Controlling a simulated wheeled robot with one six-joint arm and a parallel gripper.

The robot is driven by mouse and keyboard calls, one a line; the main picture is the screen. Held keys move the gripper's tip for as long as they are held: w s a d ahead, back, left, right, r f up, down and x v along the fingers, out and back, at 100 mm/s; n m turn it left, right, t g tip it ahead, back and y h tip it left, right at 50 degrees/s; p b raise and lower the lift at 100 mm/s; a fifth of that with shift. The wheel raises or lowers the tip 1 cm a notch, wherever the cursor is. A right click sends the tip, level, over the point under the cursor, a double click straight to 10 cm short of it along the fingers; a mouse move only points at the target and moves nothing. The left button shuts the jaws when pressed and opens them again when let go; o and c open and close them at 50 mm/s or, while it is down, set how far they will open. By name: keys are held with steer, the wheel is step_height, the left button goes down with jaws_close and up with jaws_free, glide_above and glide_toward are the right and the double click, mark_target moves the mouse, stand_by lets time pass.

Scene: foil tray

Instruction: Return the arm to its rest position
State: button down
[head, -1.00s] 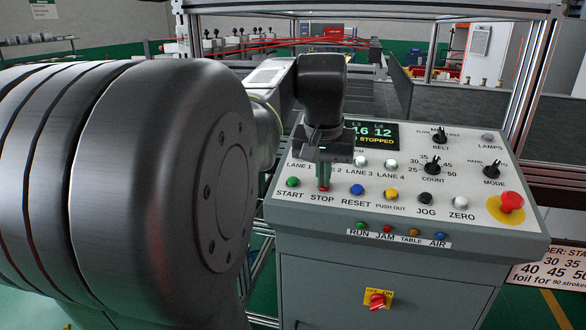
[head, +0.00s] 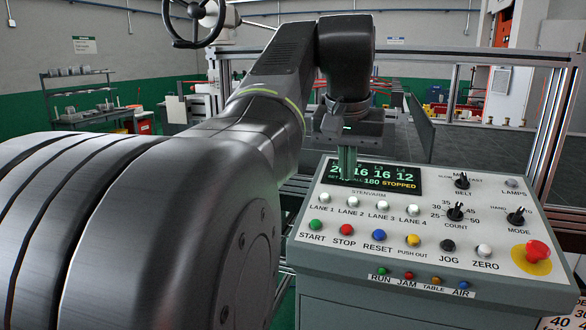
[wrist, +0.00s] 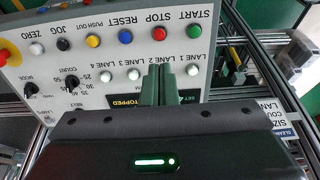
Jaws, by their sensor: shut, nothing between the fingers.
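My gripper (head: 347,160) is in the head view, pointing down above the far part of the control panel (head: 300,240), in front of the display (head: 405,180). Its two green fingers are together with nothing between them; they also show in the wrist view (wrist: 158,84). The display reads STOPPED, and the gripper hides part of it. The red STOP button (head: 347,230) and green START button (head: 316,225) stand clear of the fingers. My arm rises from the lower left of the head view and bends down to the gripper.
A red mushroom button (head: 538,251) sits on a yellow disc at the panel's right. Knobs, including COUNT (head: 455,212), stick up from the panel. Metal frame posts (head: 556,130) stand at the right. The air above the panel's front buttons is free.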

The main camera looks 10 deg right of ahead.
stand_by(0.4)
steer(key=b+x, duration=0.4)
steer(key=x, duration=0.4)
steer(key=p+v, duration=0.1)
steer(key=v, duration=0.7)
steer(key=shift+w+d+r, duration=0.1)
